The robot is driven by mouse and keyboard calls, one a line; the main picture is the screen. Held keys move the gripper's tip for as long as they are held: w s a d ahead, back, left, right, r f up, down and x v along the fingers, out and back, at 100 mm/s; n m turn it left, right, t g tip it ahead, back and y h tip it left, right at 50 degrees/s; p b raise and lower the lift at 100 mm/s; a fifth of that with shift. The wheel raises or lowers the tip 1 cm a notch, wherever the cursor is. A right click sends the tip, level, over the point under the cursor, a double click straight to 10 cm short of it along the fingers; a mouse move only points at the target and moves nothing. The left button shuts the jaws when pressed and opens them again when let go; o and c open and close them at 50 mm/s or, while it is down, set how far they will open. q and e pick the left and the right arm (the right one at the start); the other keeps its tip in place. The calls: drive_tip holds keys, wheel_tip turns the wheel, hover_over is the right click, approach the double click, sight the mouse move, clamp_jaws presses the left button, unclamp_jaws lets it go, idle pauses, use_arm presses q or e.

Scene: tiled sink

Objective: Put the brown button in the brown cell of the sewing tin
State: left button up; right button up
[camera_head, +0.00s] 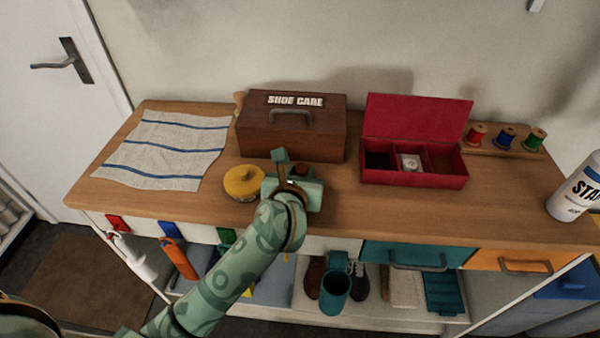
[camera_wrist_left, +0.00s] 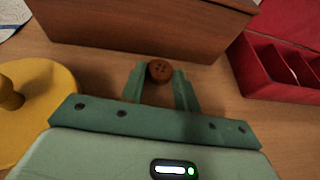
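The brown button (camera_wrist_left: 159,71), round with small holes, sits between the fingertips of my left gripper (camera_wrist_left: 160,82). Both fingers appear to touch its sides. In the head view my left gripper (camera_head: 296,178) is low over the table in front of the shoe care box, and the button (camera_head: 300,170) shows there partly hidden. The red sewing tin (camera_head: 415,180) stands open to the right. Its left cell is dark, its middle cell is pale with a small item inside, and its right cell (camera_head: 441,160) is brown. My right gripper is not in view.
The brown shoe care box (camera_head: 292,137) stands just behind my gripper. A yellow round lidded thing (camera_head: 243,183) is close on its left. A striped cloth (camera_head: 165,150) lies at left, thread spools (camera_head: 505,138) and a white bottle (camera_head: 577,190) at right. Table between gripper and tin is clear.

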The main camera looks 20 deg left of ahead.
use_arm(q)
drive_tip(key=o, duration=0.3)
